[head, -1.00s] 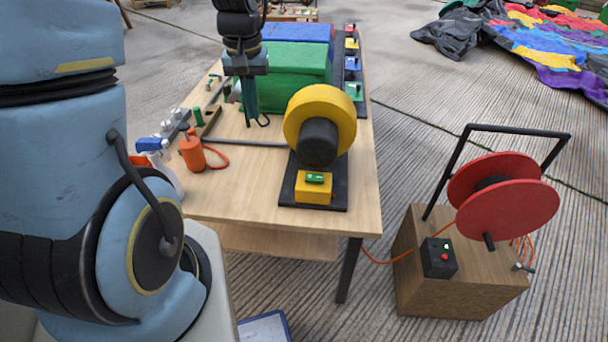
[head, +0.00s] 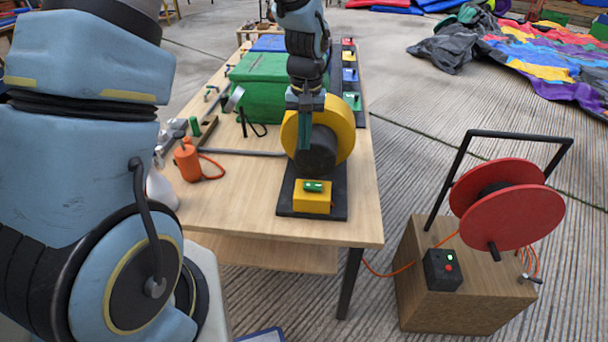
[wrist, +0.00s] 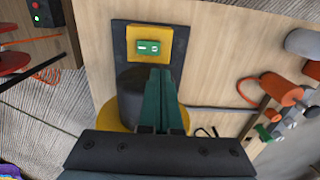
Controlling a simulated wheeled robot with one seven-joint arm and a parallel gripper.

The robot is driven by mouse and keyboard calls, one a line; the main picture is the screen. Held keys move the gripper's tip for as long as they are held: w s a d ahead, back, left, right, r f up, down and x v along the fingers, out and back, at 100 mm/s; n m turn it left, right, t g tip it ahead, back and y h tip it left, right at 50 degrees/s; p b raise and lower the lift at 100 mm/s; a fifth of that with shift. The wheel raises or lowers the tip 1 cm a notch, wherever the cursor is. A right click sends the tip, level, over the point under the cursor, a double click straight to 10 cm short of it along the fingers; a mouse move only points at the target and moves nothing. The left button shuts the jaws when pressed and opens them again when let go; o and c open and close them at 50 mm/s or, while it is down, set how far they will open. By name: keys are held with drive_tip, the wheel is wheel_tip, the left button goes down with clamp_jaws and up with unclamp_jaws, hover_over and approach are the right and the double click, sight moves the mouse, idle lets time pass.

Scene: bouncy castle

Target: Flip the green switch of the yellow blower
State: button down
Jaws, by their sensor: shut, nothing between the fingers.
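The yellow blower (head: 344,136) stands on a black base plate near the front right of the wooden table, with a dark motor cylinder facing me. Its yellow switch box (head: 313,203) sits at the front of the plate, with the green switch (head: 314,186) on top. In the wrist view the green switch (wrist: 147,47) shows whole, a white mark on it. My gripper (head: 304,146) is shut and empty, pointing down in front of the blower wheel by the motor. In the wrist view its green fingertips (wrist: 161,72) lie together, apart from the switch and short of it.
Green and blue boxes (head: 262,80) stand behind. A red cable reel (head: 507,205) on a wooden crate stands right of the table. The table front is clear.

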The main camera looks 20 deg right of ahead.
sight(304, 184)
wheel_tip(304, 184, down, 11)
drive_tip(key=shift+a+f+p, duration=0.1)
drive_tip(key=shift+p, duration=0.95)
drive_tip(key=shift+f, duration=0.25)
drive_tip(key=shift+f, duration=0.1)
drive_tip(key=shift+a+f+b, duration=0.1)
drive_tip(key=shift+f+b, duration=0.25)
drive_tip(key=shift+b, duration=0.05)
drive_tip(key=shift+r, duration=0.2)
drive_tip(key=shift+r+p, duration=0.75)
drive_tip(key=shift+r, duration=0.05)
drive_tip(key=shift+w, duration=0.1)
